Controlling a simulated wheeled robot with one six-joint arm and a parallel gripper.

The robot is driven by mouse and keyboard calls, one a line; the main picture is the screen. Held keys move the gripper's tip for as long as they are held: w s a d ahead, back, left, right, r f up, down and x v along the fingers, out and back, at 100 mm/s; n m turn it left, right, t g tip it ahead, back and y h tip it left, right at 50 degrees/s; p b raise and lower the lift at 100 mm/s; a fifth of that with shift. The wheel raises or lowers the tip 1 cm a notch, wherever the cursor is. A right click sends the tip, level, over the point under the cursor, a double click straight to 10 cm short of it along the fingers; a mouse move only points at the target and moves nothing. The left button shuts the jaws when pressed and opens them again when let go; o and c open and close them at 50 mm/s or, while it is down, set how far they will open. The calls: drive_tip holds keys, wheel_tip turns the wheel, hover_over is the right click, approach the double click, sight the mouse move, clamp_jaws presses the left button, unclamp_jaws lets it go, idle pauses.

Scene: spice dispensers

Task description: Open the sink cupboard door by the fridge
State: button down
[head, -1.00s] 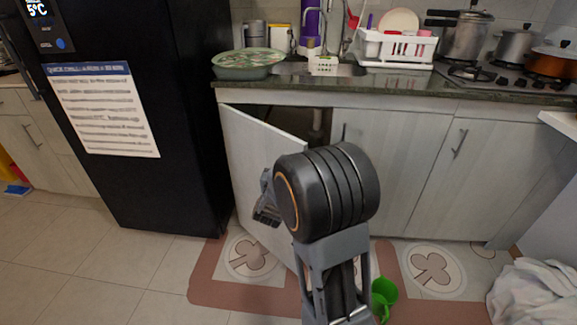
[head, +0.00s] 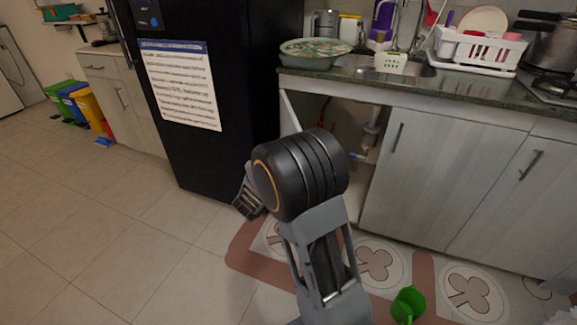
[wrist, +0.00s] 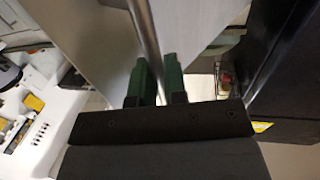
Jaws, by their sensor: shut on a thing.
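The sink cupboard door (head: 288,115) by the fridge stands well open, swung out toward the fridge side; my arm hides most of it in the head view. In the wrist view, the pale door panel (wrist: 103,50) and its metal bar handle (wrist: 146,35) show close up. My gripper (wrist: 157,75) has its green fingers around the handle and is shut on it. In the head view the fingertips are hidden behind my arm. The cupboard interior (head: 345,125) shows a white drain pipe (head: 371,130).
The black fridge (head: 215,150) stands just left of the open door. The closed right-hand cupboard doors (head: 430,175) are beside the opening. The tiled floor at left is clear.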

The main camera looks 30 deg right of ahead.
drive_tip(key=shift+w+r, duration=0.15)
drive_tip(key=shift+r, duration=0.1)
drive_tip(key=c, duration=1.2)
unclamp_jaws()
drive_tip(key=shift+f, duration=0.15)
drive_tip(key=shift+a, duration=0.1)
drive_tip(key=p+v, duration=0.2)
drive_tip(key=v, duration=1.1)
drive_tip(key=shift+s+a+p, duration=0.25)
drive_tip(key=shift+p, duration=0.1)
drive_tip(key=shift+f, duration=0.15)
